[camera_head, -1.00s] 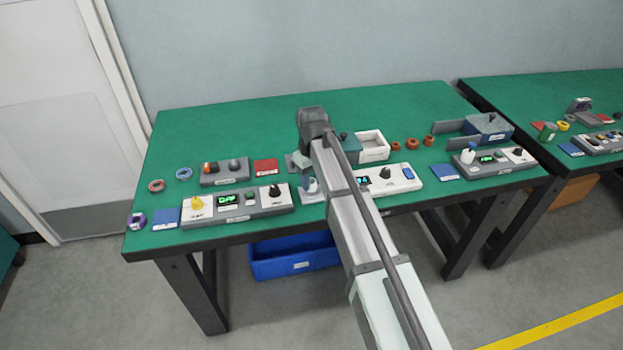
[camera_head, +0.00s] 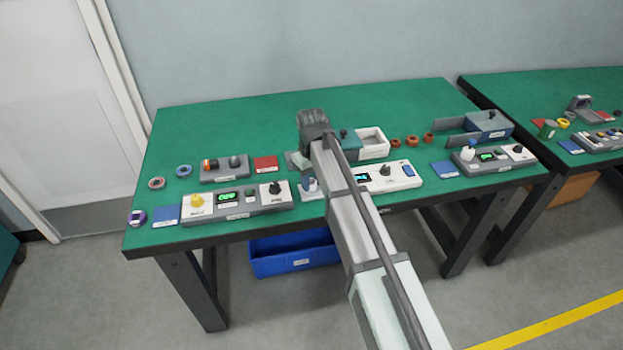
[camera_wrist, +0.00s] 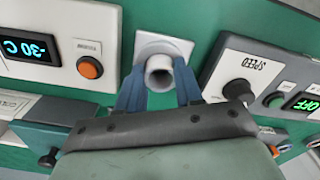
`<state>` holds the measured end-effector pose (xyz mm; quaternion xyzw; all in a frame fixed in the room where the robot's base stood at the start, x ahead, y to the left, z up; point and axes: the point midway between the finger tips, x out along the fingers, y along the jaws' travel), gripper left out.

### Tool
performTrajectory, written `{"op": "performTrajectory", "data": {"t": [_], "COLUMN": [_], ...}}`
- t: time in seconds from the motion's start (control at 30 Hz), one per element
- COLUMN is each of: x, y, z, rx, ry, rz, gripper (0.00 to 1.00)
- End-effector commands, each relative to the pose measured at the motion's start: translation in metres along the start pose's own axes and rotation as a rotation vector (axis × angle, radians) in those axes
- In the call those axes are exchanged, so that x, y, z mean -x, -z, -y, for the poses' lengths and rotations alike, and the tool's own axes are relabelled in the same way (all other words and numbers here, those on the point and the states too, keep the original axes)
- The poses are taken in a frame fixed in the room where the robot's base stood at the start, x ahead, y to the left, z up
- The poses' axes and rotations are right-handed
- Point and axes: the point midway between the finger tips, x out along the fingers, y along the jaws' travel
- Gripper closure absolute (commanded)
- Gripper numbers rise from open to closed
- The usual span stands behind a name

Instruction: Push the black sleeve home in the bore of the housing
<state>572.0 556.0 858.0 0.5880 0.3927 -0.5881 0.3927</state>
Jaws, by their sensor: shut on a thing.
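I take the tube for the housing, but cannot be sure. In the head view, the tube (camera_head: 311,186) shows small, partly hidden by my arm.
A grey SPEED panel (camera_wrist: 252,80) with a black knob stands close on the right in the wrist view. A white panel (camera_wrist: 70,42) with an orange button and a display is close on the left. The green bench (camera_head: 240,120) is clear towards the back.

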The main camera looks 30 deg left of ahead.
Motion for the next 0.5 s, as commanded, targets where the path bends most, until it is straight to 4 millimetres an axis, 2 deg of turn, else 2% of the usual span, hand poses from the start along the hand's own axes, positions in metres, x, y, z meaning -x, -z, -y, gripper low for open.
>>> {"op": "performTrajectory", "data": {"t": [0.2, 0.23, 0.5], "x": [-0.0031, -0.0028, -0.0027], "y": [0.0005, 0.0006, 0.0004], "z": [0.0000, 0.0000, 0.0000], "rx": [0.000, 0.000, 0.000], "ry": [0.000, 0.000, 0.000], "rz": [-0.001, -0.001, -0.001], "gripper": [1.00, 0.62, 0.36]}}
